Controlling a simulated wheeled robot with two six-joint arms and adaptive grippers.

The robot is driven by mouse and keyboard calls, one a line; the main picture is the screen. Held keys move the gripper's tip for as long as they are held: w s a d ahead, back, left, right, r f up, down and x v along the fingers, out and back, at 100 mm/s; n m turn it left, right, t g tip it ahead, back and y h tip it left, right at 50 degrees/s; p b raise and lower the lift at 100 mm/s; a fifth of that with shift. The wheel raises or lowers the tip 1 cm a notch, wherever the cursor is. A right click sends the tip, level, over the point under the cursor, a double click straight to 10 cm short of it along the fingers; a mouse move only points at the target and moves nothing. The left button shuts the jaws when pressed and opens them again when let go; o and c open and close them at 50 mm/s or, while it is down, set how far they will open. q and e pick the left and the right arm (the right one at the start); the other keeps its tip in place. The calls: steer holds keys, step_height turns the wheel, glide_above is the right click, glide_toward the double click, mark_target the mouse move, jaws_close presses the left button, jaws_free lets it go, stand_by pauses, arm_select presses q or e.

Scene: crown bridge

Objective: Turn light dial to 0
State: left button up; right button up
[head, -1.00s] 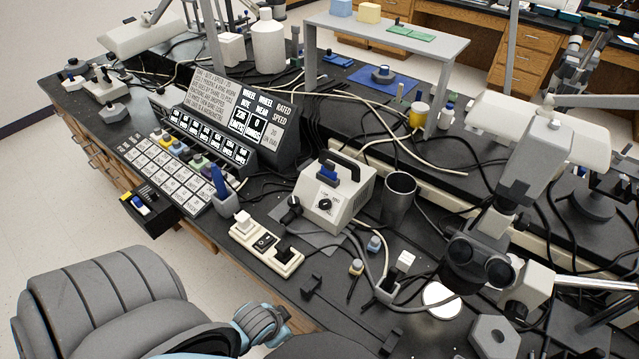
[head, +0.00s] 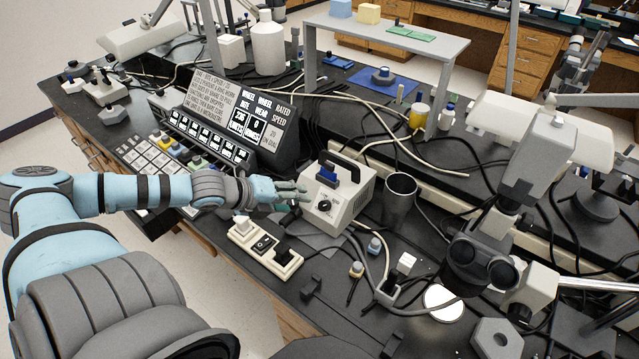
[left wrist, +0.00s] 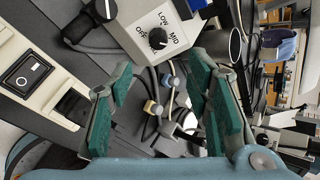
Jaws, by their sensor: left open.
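The light dial is a round black knob (head: 324,206) on the front face of a pale light box (head: 345,201). In the left wrist view the dial (left wrist: 158,39) is at the top middle, with the labels LOW and MID beside it and another label partly hidden. My left gripper (head: 296,192) has reached the left side of the box, a little left of the dial. In the left wrist view its green-padded fingers (left wrist: 160,105) are spread apart with nothing between them. The dial lies beyond the fingertips, apart from them. My right gripper does not show.
A power strip with a black switch (head: 263,243) lies in front of the box. A dark metal cup (head: 400,198) stands right of it. A microscope (head: 490,240) is further right. Cables run around the box, and a labelled display panel (head: 262,128) stands behind my left arm.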

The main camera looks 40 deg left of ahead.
mark_target(322, 206)
arm_select(q)
steer(key=b+x, duration=0.7)
steer(key=x, duration=0.3)
steer(key=shift+w+f, duration=0.15)
steer(key=shift+f, duration=0.2)
steer(key=shift+w+d+f, duration=0.15)
steer(key=shift+w+f, duration=0.2)
steer(key=shift+w, duration=0.1)
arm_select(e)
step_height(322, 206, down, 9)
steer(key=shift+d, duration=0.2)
arm_select(q)
jaws_close()
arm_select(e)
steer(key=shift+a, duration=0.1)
